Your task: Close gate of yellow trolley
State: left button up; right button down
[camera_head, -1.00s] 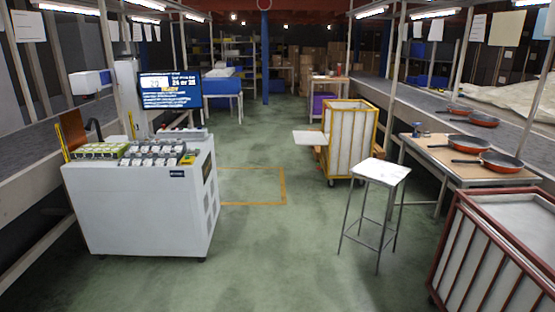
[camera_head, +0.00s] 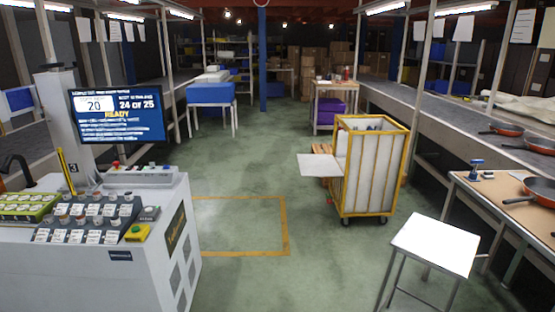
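The yellow trolley (camera_head: 357,213) stands on the floor right of the middle, on small wheels. It has a yellow frame and pale side panels. Its gate (camera_head: 319,165) is a white panel that sticks out flat from the trolley's left side, so it stands open. Something orange-brown shows behind the trolley under the gate and is partly hidden. Neither of my grippers is in view.
A white-topped stool (camera_head: 436,244) stands near right, in front of the trolley. A white control cabinet (camera_head: 150,225) with a screen fills the near left. A table with orange pans (camera_head: 540,190) is at right. The floor between, with an orange marked rectangle (camera_head: 245,254), is clear.

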aim_at(310, 165)
jog(key=i, duration=1.5)
jog(key=i+l+u, duration=0.1)
jog(key=i, duration=1.4)
jog(key=i+l, duration=0.15)
jog(key=i, duration=1.35)
